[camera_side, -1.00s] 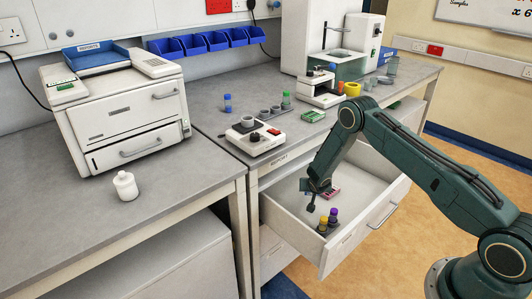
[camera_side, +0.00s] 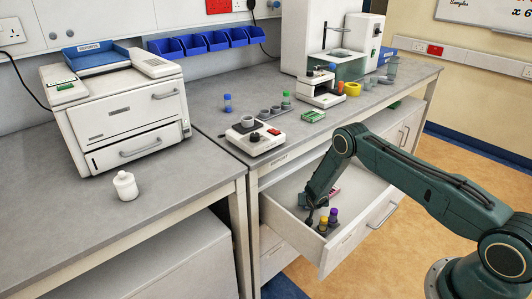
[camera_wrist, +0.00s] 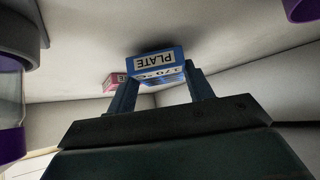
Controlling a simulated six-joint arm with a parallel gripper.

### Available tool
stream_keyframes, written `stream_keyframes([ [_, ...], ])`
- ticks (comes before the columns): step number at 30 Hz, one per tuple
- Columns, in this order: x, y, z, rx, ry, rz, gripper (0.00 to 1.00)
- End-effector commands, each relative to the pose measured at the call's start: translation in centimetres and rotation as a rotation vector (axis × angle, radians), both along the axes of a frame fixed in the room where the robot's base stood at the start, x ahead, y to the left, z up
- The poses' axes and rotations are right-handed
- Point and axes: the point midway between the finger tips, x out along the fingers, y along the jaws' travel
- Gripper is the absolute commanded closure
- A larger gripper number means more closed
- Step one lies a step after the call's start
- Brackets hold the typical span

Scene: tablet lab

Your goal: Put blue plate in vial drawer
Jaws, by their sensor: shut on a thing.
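The blue plate (camera_wrist: 158,64) is a small block with a white label reading PLATE, upside down in the wrist view. My gripper (camera_wrist: 160,84) is shut on it, one finger on each side. In the side view my gripper (camera_side: 310,216) is low inside the open vial drawer (camera_side: 372,222), near its left end. The blue plate cannot be made out there. Whether it touches the drawer floor is unclear.
A pink plate (camera_wrist: 114,82) lies in the drawer beyond the blue one. Vials with purple (camera_side: 333,214) and yellow (camera_side: 323,222) caps stand close beside my gripper. A purple-capped vial (camera_wrist: 18,50) borders the wrist view. The drawer's right part looks clear.

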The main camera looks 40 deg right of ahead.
Motion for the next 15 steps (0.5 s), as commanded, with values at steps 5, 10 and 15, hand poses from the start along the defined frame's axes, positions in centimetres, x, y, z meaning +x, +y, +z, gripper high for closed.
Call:
stream_keyframes([
  [5, 0.02, -0.01, -0.81, -0.001, -0.001, 0.000, 0.73],
  [10, 0.02, -0.01, -0.81, -0.001, -0.001, 0.000, 0.73],
  [15, -0.01, -0.01, -1.00, 0.000, 0.000, 0.000, 0.73],
])
